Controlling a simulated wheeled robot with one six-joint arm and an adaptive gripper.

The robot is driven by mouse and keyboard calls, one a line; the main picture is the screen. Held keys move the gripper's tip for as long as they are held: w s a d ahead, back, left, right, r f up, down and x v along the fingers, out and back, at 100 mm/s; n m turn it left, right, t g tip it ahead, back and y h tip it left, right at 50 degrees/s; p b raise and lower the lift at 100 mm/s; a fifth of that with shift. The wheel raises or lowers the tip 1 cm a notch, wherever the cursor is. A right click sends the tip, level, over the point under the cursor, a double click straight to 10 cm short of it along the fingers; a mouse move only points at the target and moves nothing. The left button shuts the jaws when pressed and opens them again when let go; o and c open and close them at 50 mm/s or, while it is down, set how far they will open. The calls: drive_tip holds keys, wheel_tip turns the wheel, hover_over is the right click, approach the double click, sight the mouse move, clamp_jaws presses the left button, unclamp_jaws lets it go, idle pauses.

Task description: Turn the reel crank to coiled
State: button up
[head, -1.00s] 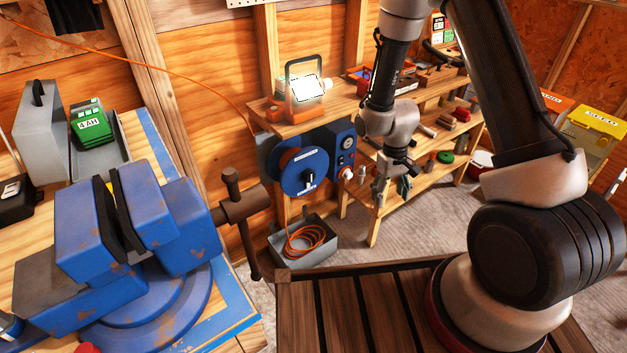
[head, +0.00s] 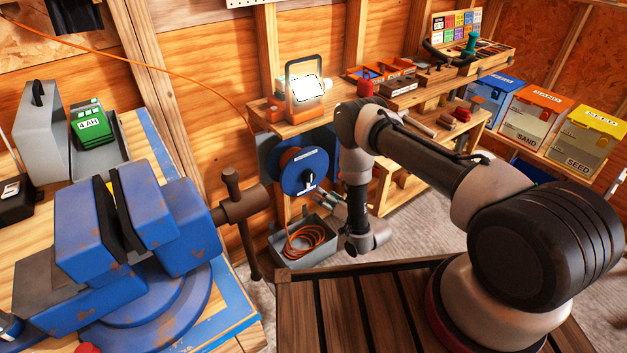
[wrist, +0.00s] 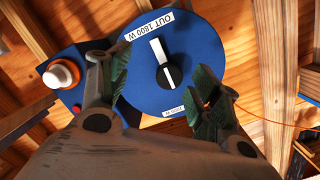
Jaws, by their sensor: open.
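The cable reel (head: 304,160) has a blue disc face and hangs under the shelf. Its crank (head: 308,180) is a small black and white bar at the disc's centre. A second label (wrist: 173,111) near the disc's lower edge is too small to read. My gripper (wrist: 160,92) is open, its green-padded fingers on either side below the crank, with nothing between them. In the head view my gripper (head: 326,200) is just lower right of the reel.
A grey bin (head: 318,250) with coiled orange cable (head: 305,240) stands below the reel. A box with a white-topped red button (wrist: 62,74) is beside the disc. A lit lamp (head: 306,95) stands on the shelf above. A blue vise (head: 130,225) fills the left foreground.

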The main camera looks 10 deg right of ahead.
sight(312, 177)
drive_tip(key=shift+m+t+y, duration=0.3)
drive_tip(key=shift+m+t, duration=0.2)
drive_tip(key=shift+t, duration=0.2)
drive_tip(key=w+a+r, duration=0.1)
drive_tip(key=w, duration=0.1)
drive_tip(key=w+a+r, duration=0.1)
drive_tip(key=w, duration=0.1)
drive_tip(key=w+a+r, duration=0.1)
drive_tip(key=w+a, duration=0.1)
drive_tip(key=w, duration=0.1)
drive_tip(key=shift+r, duration=0.1)
drive_tip(key=c, duration=1)
